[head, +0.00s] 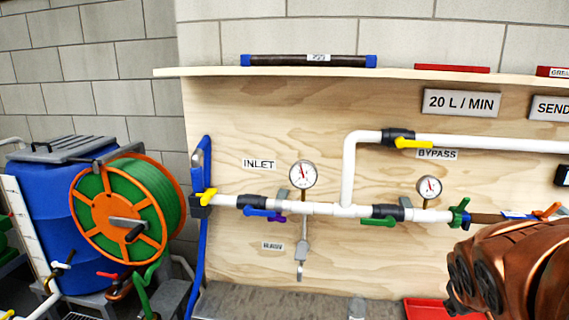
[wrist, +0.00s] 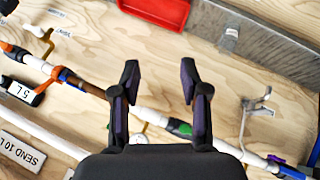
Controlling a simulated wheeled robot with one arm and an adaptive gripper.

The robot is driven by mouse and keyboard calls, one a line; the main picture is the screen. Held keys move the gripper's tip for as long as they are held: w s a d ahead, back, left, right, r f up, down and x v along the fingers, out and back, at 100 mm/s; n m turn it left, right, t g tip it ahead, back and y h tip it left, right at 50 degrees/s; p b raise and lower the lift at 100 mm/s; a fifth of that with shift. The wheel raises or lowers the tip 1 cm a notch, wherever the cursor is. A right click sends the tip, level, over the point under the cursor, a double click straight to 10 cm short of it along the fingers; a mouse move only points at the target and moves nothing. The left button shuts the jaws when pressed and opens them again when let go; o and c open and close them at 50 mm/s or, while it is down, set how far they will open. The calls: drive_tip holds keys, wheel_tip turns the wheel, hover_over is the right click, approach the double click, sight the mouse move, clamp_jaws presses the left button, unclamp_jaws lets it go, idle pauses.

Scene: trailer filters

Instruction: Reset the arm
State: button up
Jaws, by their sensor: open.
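My gripper (wrist: 159,78) shows in the wrist view with its two dark fingers spread apart and nothing between them. Behind the fingers is the plywood board (wrist: 95,40) with its piping, seen turned over. A copper-coloured link of my arm fills the lower right of the head view. My gripper is outside the head view.
A white pipe (head: 328,209) with coloured valves and two gauges runs along the board. A shelf (head: 215,72) holds a dark tube (head: 295,61). A green hose reel (head: 125,212) and blue barrel (head: 45,215) stand left. A red tray (wrist: 157,10) lies on the bench.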

drive_tip(key=s+a+f+g+y, duration=0.2)
drive_tip(key=s+a+f+g, duration=0.1)
drive_tip(key=s+a, duration=0.5)
drive_tip(key=s+a+f+g+y, duration=0.2)
drive_tip(key=s+a+f+g, duration=0.2)
drive_tip(key=s+a, duration=0.4)
drive_tip(key=s+f, duration=0.1)
drive_tip(key=s, duration=0.4)
drive_tip(key=shift+m+g+y, duration=0.3)
drive_tip(key=shift+m, duration=0.1)
